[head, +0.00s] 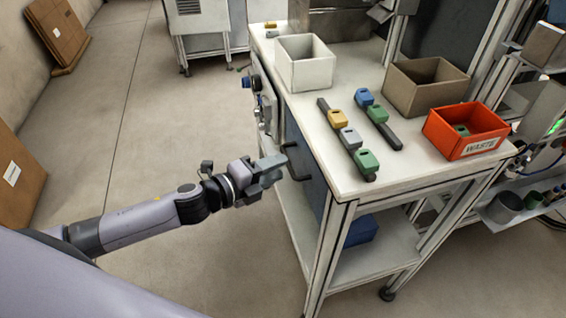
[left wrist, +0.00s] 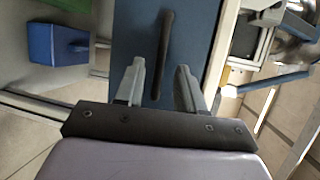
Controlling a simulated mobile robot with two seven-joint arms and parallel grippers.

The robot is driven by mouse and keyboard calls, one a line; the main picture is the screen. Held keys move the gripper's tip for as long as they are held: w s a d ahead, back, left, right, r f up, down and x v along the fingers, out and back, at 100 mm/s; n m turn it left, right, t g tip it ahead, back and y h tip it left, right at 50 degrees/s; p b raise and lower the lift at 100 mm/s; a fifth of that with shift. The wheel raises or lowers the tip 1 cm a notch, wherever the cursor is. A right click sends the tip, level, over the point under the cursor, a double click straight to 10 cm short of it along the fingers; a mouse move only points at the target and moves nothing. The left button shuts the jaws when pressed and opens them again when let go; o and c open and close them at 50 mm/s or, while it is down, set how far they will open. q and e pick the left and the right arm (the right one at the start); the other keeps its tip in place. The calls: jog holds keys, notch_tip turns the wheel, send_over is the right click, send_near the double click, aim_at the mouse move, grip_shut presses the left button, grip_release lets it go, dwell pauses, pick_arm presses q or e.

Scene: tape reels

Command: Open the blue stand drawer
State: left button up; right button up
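The blue stand drawer front (head: 304,163) is on the left side of the white workbench, under its top. It has a dark bar handle (head: 292,165). In the left wrist view the blue drawer front (left wrist: 192,45) fills the middle, and its handle (left wrist: 164,50) runs up and down the picture. My left gripper (head: 277,165) is just left of the handle. In the left wrist view its two fingers (left wrist: 160,85) are spread apart, with the handle's near end between them and no clear contact. The drawer looks shut. My right gripper is not in view.
The bench top (head: 308,108) holds a white bin (head: 305,66), a brown bin (head: 424,88), a red waste bin (head: 464,132) and two dark rails with coloured blocks (head: 349,138). A blue bin (head: 360,230) sits on the lower shelf.

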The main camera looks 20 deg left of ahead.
pick_arm(q)
jog(key=x, duration=0.3)
grip_shut()
jog(key=shift+s+a, duration=0.1)
jog(key=shift+a, duration=0.05)
